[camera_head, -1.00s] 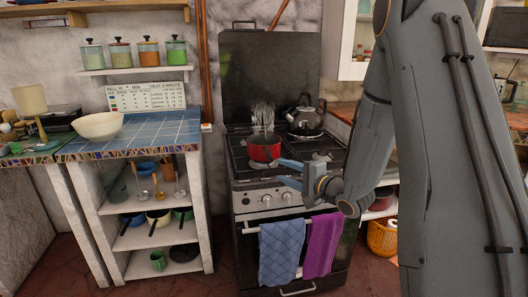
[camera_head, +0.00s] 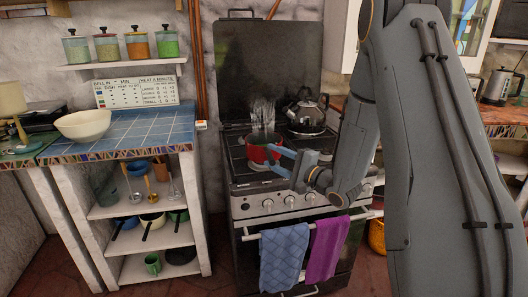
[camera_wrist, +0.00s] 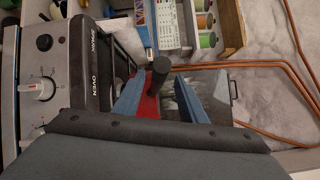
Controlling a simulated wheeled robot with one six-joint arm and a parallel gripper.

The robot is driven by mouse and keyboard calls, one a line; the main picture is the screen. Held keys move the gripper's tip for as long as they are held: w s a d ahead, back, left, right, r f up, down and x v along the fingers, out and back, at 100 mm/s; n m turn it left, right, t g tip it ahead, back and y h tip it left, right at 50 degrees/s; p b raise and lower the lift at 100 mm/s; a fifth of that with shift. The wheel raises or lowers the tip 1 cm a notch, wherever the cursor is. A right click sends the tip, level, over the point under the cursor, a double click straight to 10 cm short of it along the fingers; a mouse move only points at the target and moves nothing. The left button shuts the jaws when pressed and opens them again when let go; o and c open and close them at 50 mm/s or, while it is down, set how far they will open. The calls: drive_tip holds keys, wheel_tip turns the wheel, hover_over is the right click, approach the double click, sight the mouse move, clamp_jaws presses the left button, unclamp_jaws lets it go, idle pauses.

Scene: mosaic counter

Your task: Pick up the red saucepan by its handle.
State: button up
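The red saucepan (camera_head: 259,152) stands on the stove top, with pale steam above it. In the wrist view, part of its red side (camera_wrist: 149,107) shows, and its dark handle (camera_wrist: 158,70) points toward the camera. My gripper (camera_head: 274,160) is at the pan's right front side. In the wrist view, the two blue fingers of my gripper (camera_wrist: 159,82) are apart, one on each side of the handle. A gap shows on the right of the handle; I cannot tell whether the left finger touches it. The far side of the pan is hidden.
A dark kettle (camera_head: 307,113) stands at the back right of the stove (camera_head: 238,172). A blue towel (camera_head: 284,257) and a purple towel (camera_head: 326,248) hang on the oven rail. A cream bowl (camera_head: 83,125) sits on the blue tiled counter (camera_head: 150,128) at left.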

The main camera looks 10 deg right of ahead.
sight(267, 154)
drive_tip(key=x, duration=0.2)
drive_tip(key=p+x, duration=0.1)
drive_tip(key=x, duration=0.2)
drive_tip(key=shift+s+a+f, duration=0.1)
drive_tip(key=shift+a+f, duration=0.05)
drive_tip(key=shift+a, duration=0.15)
clamp_jaws()
idle(1.0)
